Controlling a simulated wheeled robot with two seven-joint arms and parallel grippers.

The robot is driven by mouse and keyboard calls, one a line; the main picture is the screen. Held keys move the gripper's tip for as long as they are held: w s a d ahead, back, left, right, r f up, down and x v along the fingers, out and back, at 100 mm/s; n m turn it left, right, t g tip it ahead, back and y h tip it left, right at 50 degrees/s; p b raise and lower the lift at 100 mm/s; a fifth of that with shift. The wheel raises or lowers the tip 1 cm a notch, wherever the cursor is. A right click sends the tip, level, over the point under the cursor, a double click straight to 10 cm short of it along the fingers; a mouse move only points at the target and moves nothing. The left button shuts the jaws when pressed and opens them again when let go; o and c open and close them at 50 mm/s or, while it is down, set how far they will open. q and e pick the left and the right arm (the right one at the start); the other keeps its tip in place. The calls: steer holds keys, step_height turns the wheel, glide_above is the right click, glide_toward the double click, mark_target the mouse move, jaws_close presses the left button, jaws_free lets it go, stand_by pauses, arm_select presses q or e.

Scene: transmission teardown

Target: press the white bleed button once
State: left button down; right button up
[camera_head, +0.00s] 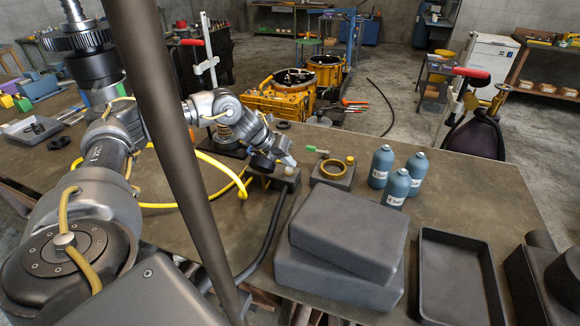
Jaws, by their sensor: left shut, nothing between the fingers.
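A small whitish button (289,171) shows on top of a dark block (285,181) near the middle of the workbench. I take it to be the bleed button. My left gripper (289,161) reaches in from the left and points down just above it. The gripper is shut and holds nothing. The fingertips are very close to the button; I cannot tell whether they touch it. Part of the block is hidden behind the gripper. My right gripper is not in view.
A yellow hose (215,163) loops on the bench (467,190) left of the block. A square part with a yellow ring (333,170) and several blue-grey bottles (381,166) stand to the right. Large grey cases (348,235) and an empty black tray (458,275) lie in front.

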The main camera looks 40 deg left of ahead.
mark_target(286, 170)
arm_select(q)
steer(key=shift+s+f, duration=0.3)
steer(key=shift+s, duration=0.1)
steer(key=shift+r+p, duration=0.25)
steer(key=shift+p, duration=0.05)
steer(key=r+p, duration=0.2)
steer(key=r, duration=0.1)
steer(key=r+p, duration=0.1)
steer(key=r, duration=0.1)
steer(key=shift+s, duration=0.3)
steer(key=shift+w+r+p, duration=0.2)
steer(key=shift+p, duration=0.1)
steer(key=shift+w+f, duration=0.1)
steer(key=shift+a, duration=0.1)
